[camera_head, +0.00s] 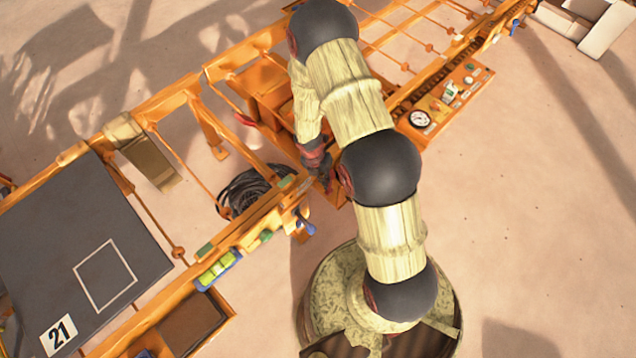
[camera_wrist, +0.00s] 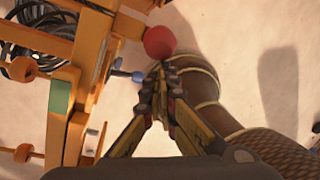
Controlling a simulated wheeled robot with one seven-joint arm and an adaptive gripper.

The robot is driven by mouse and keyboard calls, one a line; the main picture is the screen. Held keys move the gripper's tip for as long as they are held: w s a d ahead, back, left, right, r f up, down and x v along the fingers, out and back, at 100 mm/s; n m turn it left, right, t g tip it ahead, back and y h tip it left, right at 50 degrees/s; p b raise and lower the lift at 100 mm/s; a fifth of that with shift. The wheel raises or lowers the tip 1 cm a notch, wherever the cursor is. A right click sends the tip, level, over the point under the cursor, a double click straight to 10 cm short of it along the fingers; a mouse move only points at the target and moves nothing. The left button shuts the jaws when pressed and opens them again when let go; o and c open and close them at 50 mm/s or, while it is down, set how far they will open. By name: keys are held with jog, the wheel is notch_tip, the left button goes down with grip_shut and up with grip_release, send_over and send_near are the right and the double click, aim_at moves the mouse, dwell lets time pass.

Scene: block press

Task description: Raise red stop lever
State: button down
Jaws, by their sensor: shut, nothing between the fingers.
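A red ball-shaped knob (camera_wrist: 160,42) shows in the wrist view, beside an orange bar, and looks like the end of the red stop lever. My gripper (camera_wrist: 160,72) is shut and empty, its fingertips just below the knob in the picture. I cannot tell whether they touch it. In the head view my gripper is low beside the orange frame (camera_head: 160,102), partly hidden by my arm. The knob cannot be made out clearly there. A small red part (camera_head: 245,119) shows on the frame farther left.
A coil of black cable (camera_head: 243,192) hangs in the frame, left of my gripper. A blue-tipped lever (camera_wrist: 128,75) is just left of my fingers. A dark plate (camera_head: 60,235) marked 21 lies at the left. A gauge panel (camera_head: 450,100) is at the right. Bare floor lies right.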

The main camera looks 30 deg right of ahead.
jog(key=w+d+f+p, duration=0.1)
jog(key=w+d+p, duration=0.2)
jog(key=d+p, duration=0.3)
jog(key=shift+w+d+p, duration=0.3)
jog(key=shift+w+d, duration=0.1)
jog(key=shift+d, duration=2.5)
jog(key=shift+d+f, duration=0.15)
